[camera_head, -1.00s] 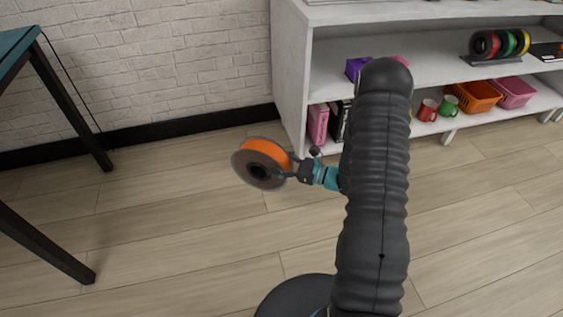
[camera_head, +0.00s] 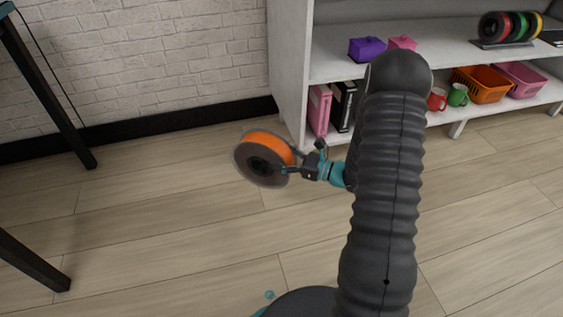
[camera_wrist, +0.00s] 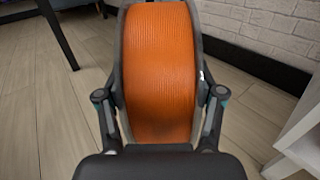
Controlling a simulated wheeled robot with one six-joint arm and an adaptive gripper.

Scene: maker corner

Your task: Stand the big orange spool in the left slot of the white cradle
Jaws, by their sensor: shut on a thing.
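The big orange spool (camera_head: 266,147) has dark grey flanges and orange filament. My gripper (camera_head: 290,163) is shut on it and holds it tilted in the air above the wooden floor, left of my arm. In the wrist view the spool (camera_wrist: 160,70) fills the middle, with one finger of my gripper (camera_wrist: 160,110) against each flange. The white cradle cannot be made out for certain in any view.
A white shelf unit (camera_head: 291,80) stands at the back right. It holds a dark rack of coloured spools (camera_head: 510,28), purple and pink boxes, binders, mugs and baskets (camera_head: 482,84). A dark-legged table (camera_head: 50,85) stands at left. The floor between is clear.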

